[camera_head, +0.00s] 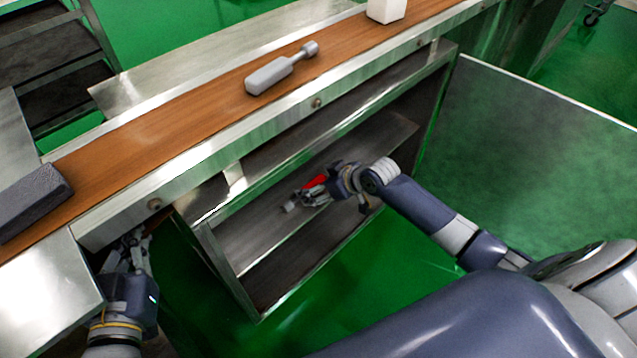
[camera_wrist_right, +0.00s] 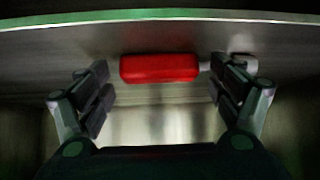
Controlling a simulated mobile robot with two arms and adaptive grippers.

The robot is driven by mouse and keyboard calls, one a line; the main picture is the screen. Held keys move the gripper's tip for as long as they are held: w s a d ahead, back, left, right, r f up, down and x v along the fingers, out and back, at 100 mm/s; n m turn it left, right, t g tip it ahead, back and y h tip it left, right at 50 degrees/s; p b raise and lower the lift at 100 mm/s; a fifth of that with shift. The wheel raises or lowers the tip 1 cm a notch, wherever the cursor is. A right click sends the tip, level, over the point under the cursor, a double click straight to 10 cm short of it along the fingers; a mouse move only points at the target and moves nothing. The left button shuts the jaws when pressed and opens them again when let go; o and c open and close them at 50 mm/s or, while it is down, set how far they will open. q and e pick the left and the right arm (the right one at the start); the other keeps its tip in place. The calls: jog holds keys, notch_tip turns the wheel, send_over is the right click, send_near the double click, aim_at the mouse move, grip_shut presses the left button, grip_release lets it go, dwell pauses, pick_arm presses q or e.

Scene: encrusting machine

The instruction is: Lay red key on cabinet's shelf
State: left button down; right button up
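The red key (camera_head: 315,182), a red grip with a grey end, is at the cabinet's upper shelf (camera_head: 250,238), inside the open cabinet. My right gripper (camera_head: 322,190) reaches into the cabinet around it. In the right wrist view, the red key (camera_wrist_right: 160,68) lies sideways, ahead of the open right fingers (camera_wrist_right: 163,88). There are gaps between the red grip and both fingers; the right-hand finger overlaps the grey shaft. Contact between key and shelf looks likely but is hard to confirm. My left gripper (camera_head: 130,248) is low beside the counter, its fingertips partly hidden.
The cabinet door (camera_head: 540,160) stands open to the right. Above, the brown conveyor belt (camera_head: 150,138) carries a grey tool (camera_head: 270,76), a white block (camera_head: 387,9) and a dark block (camera_head: 32,200). Free shelf space shows on both sides of my right gripper.

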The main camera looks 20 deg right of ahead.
dwell(0.3)
